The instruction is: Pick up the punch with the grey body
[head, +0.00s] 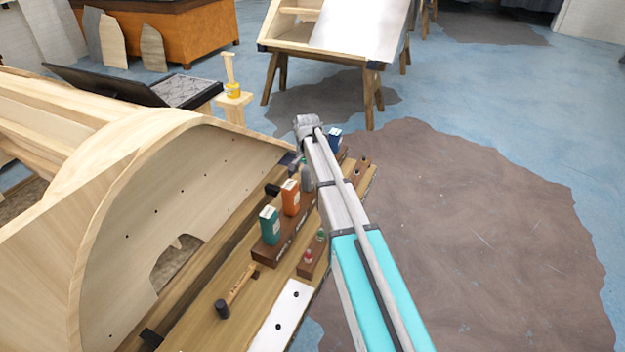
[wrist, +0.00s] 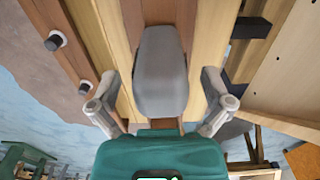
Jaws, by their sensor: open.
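The punch with the grey body (wrist: 160,72) lies in the middle of the wrist view, a smooth grey rounded block on a wooden bench strip. It also shows in the head view (head: 307,179), small, beside my arm and behind the orange block. My gripper (wrist: 160,88) is open, with one finger on each side of the grey body and visible gaps between. The grey body is not gripped. In the head view my arm partly hides the gripper.
On the bench stand an orange block (head: 290,197), a teal block (head: 269,226) and a blue block (head: 335,140). A mallet (head: 236,292) and small red (head: 308,257) and green (head: 321,235) pieces lie nearer. A curved wooden frame (head: 150,215) borders the left. The floor at right is clear.

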